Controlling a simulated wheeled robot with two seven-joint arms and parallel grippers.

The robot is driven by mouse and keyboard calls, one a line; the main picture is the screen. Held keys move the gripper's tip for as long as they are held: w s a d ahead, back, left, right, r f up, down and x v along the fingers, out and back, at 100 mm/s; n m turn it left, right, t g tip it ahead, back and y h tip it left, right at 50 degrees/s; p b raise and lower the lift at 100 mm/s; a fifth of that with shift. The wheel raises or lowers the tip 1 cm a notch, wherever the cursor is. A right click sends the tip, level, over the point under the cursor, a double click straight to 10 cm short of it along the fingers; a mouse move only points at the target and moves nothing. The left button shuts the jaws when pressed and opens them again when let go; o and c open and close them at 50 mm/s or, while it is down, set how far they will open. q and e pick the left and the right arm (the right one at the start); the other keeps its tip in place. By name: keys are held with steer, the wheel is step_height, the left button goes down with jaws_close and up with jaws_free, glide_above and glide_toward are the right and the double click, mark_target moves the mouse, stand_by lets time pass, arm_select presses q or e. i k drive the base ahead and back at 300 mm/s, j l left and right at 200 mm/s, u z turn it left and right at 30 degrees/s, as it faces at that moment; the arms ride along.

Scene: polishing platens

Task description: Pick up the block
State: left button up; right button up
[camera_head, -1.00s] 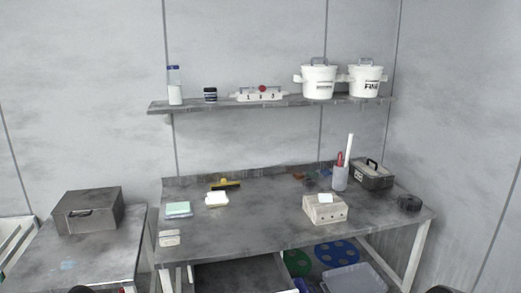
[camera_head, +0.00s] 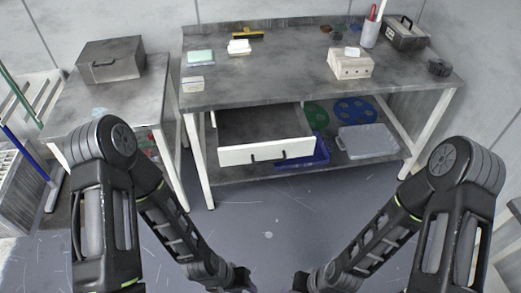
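Several block-like things lie on the grey workbench (camera_head: 290,75), and I cannot tell which one the task means. A beige box-shaped block with holes in its front (camera_head: 349,67) stands at the right, with a small white piece (camera_head: 352,51) on top. A white block (camera_head: 239,47), a pale green and white block (camera_head: 200,57) and a small beige block (camera_head: 193,84) lie at the left. My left gripper (camera_head: 238,282) and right gripper (camera_head: 302,283) are at the bottom edge, low in front of the bench and far from the blocks. Their fingers are too cut off to judge.
An open drawer (camera_head: 267,153) juts out below the bench top. Blue and green discs and a grey bin (camera_head: 368,140) sit on the lower shelf. A cup (camera_head: 370,33), a toolbox (camera_head: 405,36) and a yellow-handled tool (camera_head: 248,35) stand farther back. The bench middle is clear.

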mark_target(351, 51)
steer(key=z, duration=1.6)
steer(key=i+j, duration=0.3)
steer(key=i, duration=0.15)
steer(key=i+j, duration=0.3)
steer(key=i, duration=0.15)
